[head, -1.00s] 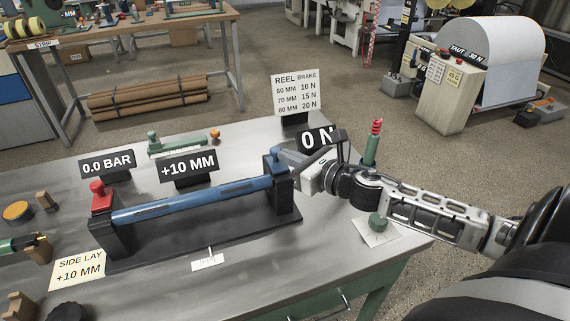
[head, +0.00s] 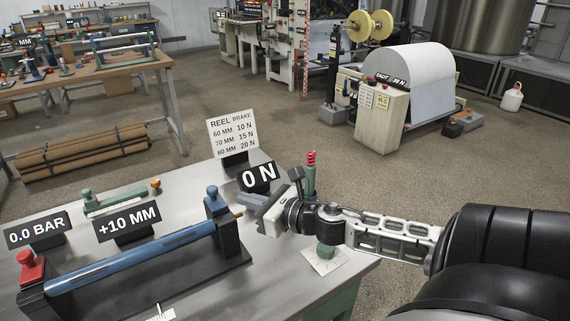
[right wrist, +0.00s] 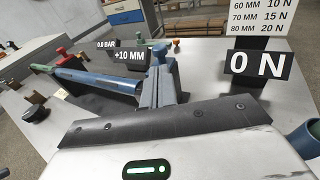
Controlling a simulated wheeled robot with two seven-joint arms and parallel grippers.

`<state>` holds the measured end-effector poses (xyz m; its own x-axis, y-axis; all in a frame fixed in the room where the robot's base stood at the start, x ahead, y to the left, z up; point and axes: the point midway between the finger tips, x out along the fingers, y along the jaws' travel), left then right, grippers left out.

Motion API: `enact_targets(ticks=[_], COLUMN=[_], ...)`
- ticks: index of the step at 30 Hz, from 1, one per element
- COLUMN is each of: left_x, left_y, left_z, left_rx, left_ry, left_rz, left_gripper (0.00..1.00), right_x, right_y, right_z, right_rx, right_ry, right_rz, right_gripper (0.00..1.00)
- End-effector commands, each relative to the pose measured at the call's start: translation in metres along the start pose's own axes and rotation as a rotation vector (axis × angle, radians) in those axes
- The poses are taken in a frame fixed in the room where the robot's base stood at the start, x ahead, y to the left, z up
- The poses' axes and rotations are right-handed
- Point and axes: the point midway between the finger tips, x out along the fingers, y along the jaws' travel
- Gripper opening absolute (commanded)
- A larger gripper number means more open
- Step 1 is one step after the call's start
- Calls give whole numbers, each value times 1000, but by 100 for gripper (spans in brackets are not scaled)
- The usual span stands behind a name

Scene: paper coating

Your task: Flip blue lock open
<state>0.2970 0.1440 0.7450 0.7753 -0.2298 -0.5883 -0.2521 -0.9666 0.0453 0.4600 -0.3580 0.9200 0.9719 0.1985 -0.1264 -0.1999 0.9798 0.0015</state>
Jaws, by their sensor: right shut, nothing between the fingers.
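The blue lock (head: 213,200) is a small blue block with a knob on top, on the black end post at the right end of a long blue bar (head: 135,258). Its knob stands upright. In the right wrist view the lock (right wrist: 158,56) shows just beyond the fingers. My right gripper (head: 242,206) is shut and empty, just right of the lock. A small gap seems to lie between them, but contact is hard to tell. My left gripper is not in view.
A red knob (head: 31,267) tops the bar's left post. A "0 N" sign (head: 259,176) stands behind my right gripper, with a green post and red coil (head: 311,172) beside it. A "+10 MM" sign (head: 127,222) stands behind the bar.

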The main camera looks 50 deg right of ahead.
Motion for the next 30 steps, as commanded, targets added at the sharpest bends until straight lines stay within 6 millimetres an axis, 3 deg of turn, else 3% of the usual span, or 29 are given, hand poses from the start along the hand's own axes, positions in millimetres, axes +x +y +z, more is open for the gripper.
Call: enact_targets(ticks=[6, 13, 19, 30], left_x=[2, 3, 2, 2], left_y=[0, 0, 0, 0], left_z=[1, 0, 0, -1], left_rx=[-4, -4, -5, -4], left_ry=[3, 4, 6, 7], left_rz=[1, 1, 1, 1], left_gripper=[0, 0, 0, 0], right_x=[-38, -68, -78, -78], right_y=[1, 1, 1, 1], right_z=[-3, -2, -1, -1], right_rx=[4, 4, 0, 0], right_ry=[4, 2, 1, 1], right_rz=[0, 1, 1, 2], right_gripper=[0, 0, 0, 0])
